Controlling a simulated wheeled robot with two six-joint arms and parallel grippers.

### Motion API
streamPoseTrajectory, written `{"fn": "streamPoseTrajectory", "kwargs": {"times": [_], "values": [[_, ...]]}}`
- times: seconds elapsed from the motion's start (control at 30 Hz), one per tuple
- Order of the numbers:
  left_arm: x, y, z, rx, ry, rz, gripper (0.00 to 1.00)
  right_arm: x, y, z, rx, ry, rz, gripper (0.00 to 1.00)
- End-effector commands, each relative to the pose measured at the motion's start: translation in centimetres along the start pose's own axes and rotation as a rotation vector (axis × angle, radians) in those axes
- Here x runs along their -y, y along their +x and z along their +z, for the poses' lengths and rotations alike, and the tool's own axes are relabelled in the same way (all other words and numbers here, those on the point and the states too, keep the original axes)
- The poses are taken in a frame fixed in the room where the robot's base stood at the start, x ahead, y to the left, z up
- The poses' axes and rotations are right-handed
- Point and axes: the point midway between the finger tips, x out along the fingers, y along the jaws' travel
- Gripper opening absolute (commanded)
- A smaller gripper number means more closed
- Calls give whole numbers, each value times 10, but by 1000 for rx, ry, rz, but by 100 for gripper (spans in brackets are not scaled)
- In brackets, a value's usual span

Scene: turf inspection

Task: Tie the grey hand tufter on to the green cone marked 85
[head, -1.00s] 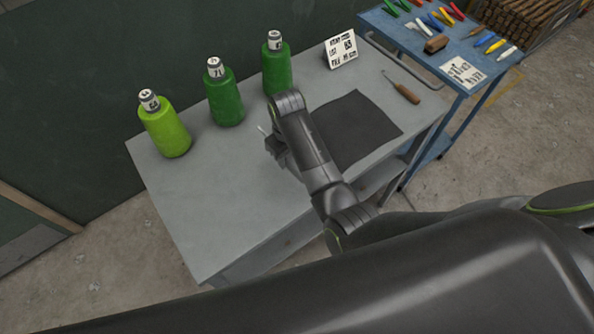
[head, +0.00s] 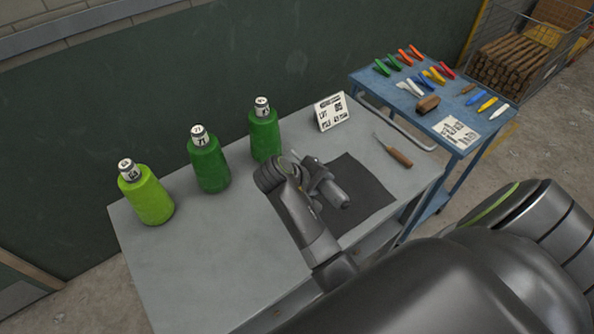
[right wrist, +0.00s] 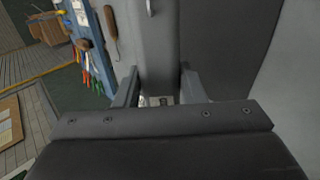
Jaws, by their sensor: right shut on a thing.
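Three cones with printed tops stand in a row on the grey table: a lime one (head: 147,200), a green one (head: 209,169) whose top seems to read 71, and another green one (head: 264,138). The other tops are too small to read surely. My right gripper (head: 321,183) is over the dark mat, right of and nearer than the last cone, apart from it. It is shut on the grey hand tufter (head: 335,194), whose body also shows between the jaws in the right wrist view (right wrist: 165,45). My left gripper is out of view.
A dark mat (head: 368,190) lies on the grey table (head: 190,270). A white card (head: 331,112) stands behind it, and a wooden-handled tool (head: 396,154) lies right. A blue cart (head: 440,110) holds coloured tools and a brush (head: 427,104). The table's left front is clear.

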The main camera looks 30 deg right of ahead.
Motion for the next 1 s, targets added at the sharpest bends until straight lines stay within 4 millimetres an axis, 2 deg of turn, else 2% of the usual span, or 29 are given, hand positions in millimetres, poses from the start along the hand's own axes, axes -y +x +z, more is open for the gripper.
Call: {"fn": "streamPoseTrajectory", "kwargs": {"times": [0.17,0.7,1.0], "values": [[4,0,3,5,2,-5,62,-4,0,-7,0,5,14,5],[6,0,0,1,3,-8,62,-3,0,-64,0,4,11,5],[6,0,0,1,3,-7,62,-3,0,-73,0,5,11,5]]}}
